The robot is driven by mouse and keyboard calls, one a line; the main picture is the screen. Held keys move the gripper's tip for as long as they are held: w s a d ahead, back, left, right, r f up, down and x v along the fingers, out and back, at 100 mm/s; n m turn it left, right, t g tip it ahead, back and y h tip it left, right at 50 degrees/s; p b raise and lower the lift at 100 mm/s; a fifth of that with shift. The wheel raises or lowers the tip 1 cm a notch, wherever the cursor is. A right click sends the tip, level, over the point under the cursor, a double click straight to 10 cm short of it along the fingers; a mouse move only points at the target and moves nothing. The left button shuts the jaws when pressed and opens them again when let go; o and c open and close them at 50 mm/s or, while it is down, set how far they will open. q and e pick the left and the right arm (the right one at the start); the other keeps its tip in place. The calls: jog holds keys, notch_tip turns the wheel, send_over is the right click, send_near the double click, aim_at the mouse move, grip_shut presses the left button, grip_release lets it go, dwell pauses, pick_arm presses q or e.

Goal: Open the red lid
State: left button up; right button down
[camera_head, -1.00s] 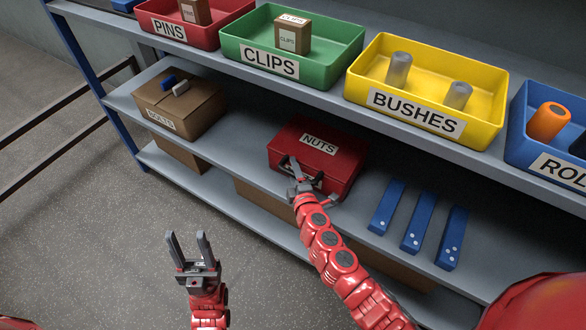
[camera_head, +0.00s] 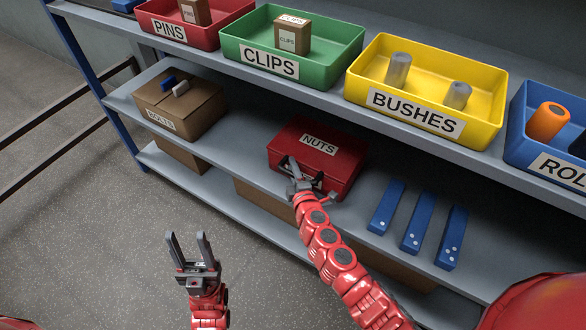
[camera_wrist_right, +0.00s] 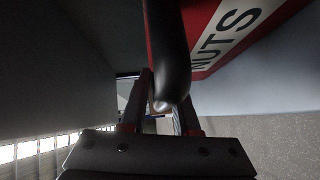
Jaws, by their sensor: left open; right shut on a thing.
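The red box labelled NUTS (camera_head: 340,184) sits on the middle shelf, and its red lid (camera_head: 340,142) looks closed or nearly so. My right gripper (camera_head: 303,175) is at the front of the box, shut on the dark handle. In the right wrist view the dark rounded handle (camera_wrist_right: 171,50) passes between the fingers of my right gripper (camera_wrist_right: 165,100), beside the red NUTS face. Fine contact at the handle is too small to see in the head view. My left gripper (camera_head: 188,236) is open and empty, in front of the shelving and away from the box.
Several blue blocks (camera_head: 420,230) lie right of the red box. A cardboard BOLTS box (camera_head: 195,110) stands to its left. The upper shelf (camera_head: 318,88) overhangs behind and above, bearing a green CLIPS bin (camera_head: 345,58) and a yellow BUSHES bin (camera_head: 425,115).

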jog(key=shift+s+f, duration=0.2)
jog(key=shift+f, duration=0.35)
dwell(0.4)
jog(key=w+d+r+m+g+p, duration=0.1)
jog(key=r+p, duration=0.5)
jog(key=p, duration=0.9)
jog(key=w+d+r+m+g+p, duration=0.1)
jog(key=r+p, duration=0.6)
jog(key=p, duration=0.7)
jog(key=shift+w+d+r+m+g+y+p, duration=0.15)
jog(key=shift+w+d+m+g+y+p, duration=0.2)
jog(key=shift+w+m+g, duration=0.5)
jog(key=shift+r+n, duration=0.1)
jog(key=shift+n, duration=0.15)
jog(key=shift+a, duration=0.1)
